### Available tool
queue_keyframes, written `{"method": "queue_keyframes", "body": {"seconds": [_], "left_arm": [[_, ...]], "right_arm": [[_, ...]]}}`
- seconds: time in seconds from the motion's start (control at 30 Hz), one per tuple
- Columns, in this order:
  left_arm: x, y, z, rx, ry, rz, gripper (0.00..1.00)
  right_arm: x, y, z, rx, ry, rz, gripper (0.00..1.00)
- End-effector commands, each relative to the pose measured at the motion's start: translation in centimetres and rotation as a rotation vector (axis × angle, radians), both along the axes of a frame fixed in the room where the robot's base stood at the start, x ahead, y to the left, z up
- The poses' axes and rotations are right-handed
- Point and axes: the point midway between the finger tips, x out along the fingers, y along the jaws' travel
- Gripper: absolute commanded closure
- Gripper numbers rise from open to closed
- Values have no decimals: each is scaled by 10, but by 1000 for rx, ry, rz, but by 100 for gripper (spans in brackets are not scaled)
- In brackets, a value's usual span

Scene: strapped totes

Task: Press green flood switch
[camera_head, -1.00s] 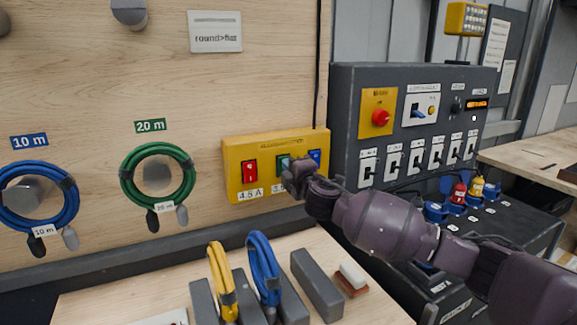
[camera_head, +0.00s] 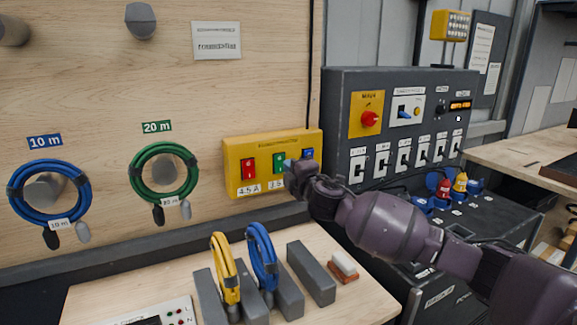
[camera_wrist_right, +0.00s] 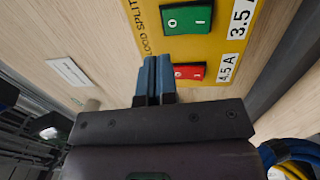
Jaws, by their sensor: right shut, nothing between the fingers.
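The yellow switch box (camera_head: 235,165) is on the wooden wall, with a red switch (camera_head: 248,169), a green switch (camera_head: 279,163) and a blue switch (camera_head: 307,153) in a row. My right gripper (camera_head: 289,164) is shut and empty in front of the box, its tips close to the right edge of the green switch. In the right wrist view the blue-grey fingertips (camera_wrist_right: 156,68) lie together beside the red switch (camera_wrist_right: 190,72), with the green switch (camera_wrist_right: 187,17) above them. I cannot tell whether the tips touch anything. My left gripper is not in view.
A dark control cabinet (camera_head: 335,130) with a red knob and white switches stands right of the box. Below, the bench (camera_head: 345,300) holds grey blocks with a yellow cable coil (camera_head: 226,268) and a blue one (camera_head: 262,255). Blue and green hoses (camera_head: 137,180) hang on the wall left.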

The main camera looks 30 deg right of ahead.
Motion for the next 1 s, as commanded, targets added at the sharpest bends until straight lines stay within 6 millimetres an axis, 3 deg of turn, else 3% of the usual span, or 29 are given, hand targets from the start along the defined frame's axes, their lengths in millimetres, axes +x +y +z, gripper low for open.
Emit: {"method": "queue_keyframes", "body": {"seconds": [0.3,0.5,1.0], "left_arm": [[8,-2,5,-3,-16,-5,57],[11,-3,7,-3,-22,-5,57],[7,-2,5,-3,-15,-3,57]], "right_arm": [[-54,2,6,-1,1,1,100],[-76,3,8,-2,1,0,100],[-83,4,10,-1,1,-1,100]]}}
